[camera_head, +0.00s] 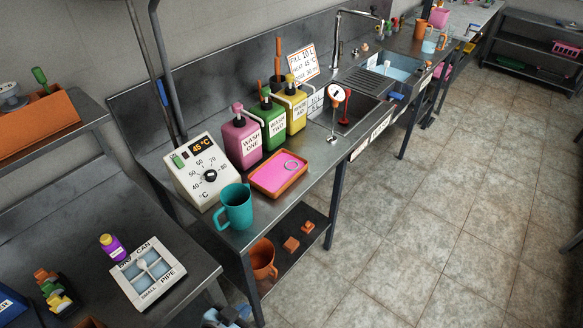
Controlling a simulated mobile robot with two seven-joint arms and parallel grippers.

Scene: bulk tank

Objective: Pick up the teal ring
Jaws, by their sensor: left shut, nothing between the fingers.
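A thin ring (292,166), greyish teal, lies flat on the pink mat of an orange-rimmed tray (263,187) on the steel counter. The ring is small here and its colour is faint. My left gripper (226,317) seems to be the grey and blue shape at the bottom edge, partly cut off, low in front of the counter and well apart from the ring. Nothing shows in it. My right gripper is out of view.
A teal jug (235,207) stands at the counter's front edge, left of the tray. Pink, green and yellow pump bottles (242,139) stand behind it. The tiled floor (440,200) is clear.

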